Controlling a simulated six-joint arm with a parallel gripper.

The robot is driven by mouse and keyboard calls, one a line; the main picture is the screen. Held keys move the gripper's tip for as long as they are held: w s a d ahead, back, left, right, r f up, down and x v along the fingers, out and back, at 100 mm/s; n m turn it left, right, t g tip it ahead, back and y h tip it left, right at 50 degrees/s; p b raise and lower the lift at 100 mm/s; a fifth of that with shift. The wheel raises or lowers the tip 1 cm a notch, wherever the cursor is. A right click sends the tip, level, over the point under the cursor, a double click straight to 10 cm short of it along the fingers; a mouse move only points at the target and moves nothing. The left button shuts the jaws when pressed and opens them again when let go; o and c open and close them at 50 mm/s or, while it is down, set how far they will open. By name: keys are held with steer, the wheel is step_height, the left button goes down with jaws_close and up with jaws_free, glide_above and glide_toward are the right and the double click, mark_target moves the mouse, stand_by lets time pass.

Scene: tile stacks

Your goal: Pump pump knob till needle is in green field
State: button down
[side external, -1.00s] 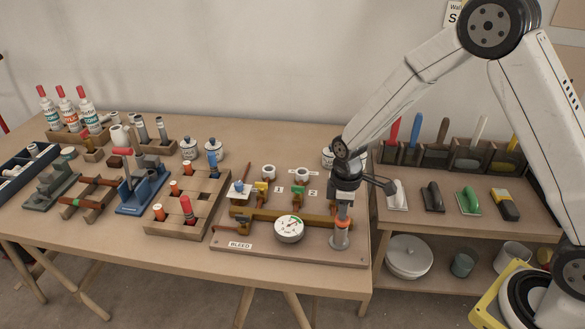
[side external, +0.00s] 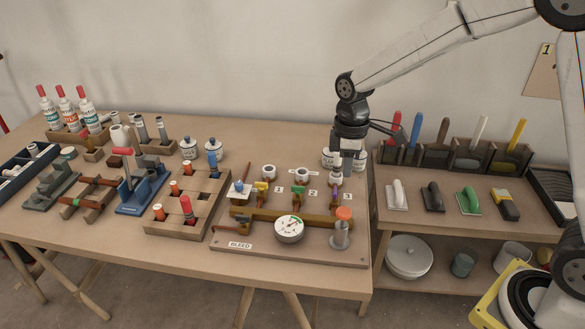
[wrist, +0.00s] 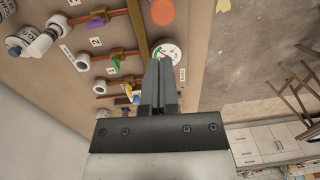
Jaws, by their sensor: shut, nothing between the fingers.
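The pump's round orange knob (side external: 344,213) tops a grey cylinder (side external: 340,236) at the board's front right corner. It also shows at the top of the wrist view (wrist: 163,11). The round white gauge (side external: 289,230) lies left of the pump, with a green field along its upper edge; the wrist view also shows the gauge (wrist: 170,50), partly behind my fingers. The needle is too small to read surely. My gripper (side external: 337,175) is shut and empty, above and behind the knob and apart from it. Its closed fingers fill the middle of the wrist view (wrist: 160,80).
The wooden board (side external: 275,250) also carries pipes with yellow, green and purple valve handles, numbered 1 to 3, behind the gauge. A tool shelf (side external: 455,210) with trowels stands right. A wooden rack (side external: 160,228) with orange-topped pegs stands left.

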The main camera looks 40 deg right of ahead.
steer(key=shift+r, duration=0.7)
stand_by(0.4)
steer(key=s+d+f+m+t, duration=0.1)
steer(key=s+f+m, duration=0.1)
steer(key=s+m, duration=0.2)
steer(key=s+d+f+m+t, duration=0.1)
steer(key=s+f+m+t, duration=0.1)
steer(key=s+m, duration=0.3)
steer(key=s, duration=0.4)
steer(key=shift+s+d, duration=0.25)
steer(key=shift+s, duration=0.05)
